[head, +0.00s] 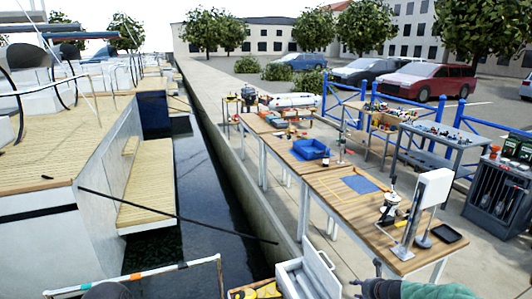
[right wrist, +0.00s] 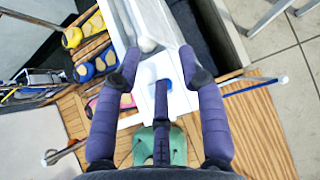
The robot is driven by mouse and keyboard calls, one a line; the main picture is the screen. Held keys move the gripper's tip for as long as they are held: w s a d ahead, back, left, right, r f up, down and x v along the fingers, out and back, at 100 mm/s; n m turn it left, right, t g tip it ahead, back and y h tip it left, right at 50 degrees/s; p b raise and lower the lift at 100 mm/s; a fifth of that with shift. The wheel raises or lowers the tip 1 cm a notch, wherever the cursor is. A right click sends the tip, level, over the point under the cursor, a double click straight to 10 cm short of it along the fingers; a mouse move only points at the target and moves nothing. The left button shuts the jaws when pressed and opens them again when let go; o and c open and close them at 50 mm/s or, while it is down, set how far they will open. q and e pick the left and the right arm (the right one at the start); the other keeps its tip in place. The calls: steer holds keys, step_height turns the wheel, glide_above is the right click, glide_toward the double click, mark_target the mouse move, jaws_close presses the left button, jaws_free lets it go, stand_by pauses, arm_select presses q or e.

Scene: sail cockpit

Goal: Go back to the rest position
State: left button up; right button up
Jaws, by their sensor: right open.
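My right gripper (head: 368,288) is at the bottom edge of the head view, right of the open white bin, and is partly cut off by the frame. In the right wrist view the same gripper (right wrist: 160,68) shows its purple fingers spread apart with nothing between them. Below the fingers there is a white bin (right wrist: 150,20) with a blue patch and a green piece (right wrist: 178,148) on a slatted wooden deck. My left gripper does not show clearly in either view.
The white bin (head: 309,275) stands at bottom centre. A dark pole (head: 180,217) crosses the water channel (head: 225,200) on the left.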

steer(key=s+a+f+n+g, duration=0.3)
steer(key=s+a+f+n, duration=0.25)
steer(key=s+f, duration=0.25)
steer(key=s+a+f+n+g, duration=0.2)
steer(key=s+a+f+n, duration=0.35)
steer(key=s+f, duration=0.3)
steer(key=s+a+f+n+g+y, duration=0.1)
steer(key=s+a+n, duration=0.3)
steer(key=s+n, duration=0.3)
steer(key=s+a+f+n+g, duration=0.1)
steer(key=s+a+n, duration=0.35)
steer(key=s, duration=0.45)
steer(key=s+a+f+n+g+y, duration=0.1)
steer(key=s+a+f+n+g, duration=0.15)
steer(key=s+n, duration=0.45)
arm_select(q)
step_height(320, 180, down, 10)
steer(key=b, duration=0.9)
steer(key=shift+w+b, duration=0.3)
steer(key=shift+b, duration=0.1)
arm_select(e)
step_height(320, 180, down, 7)
steer(key=w+a+t, duration=0.1)
steer(key=a, duration=0.1)
steer(key=shift+w+a+f, duration=0.15)
steer(key=shift+w, duration=0.1)
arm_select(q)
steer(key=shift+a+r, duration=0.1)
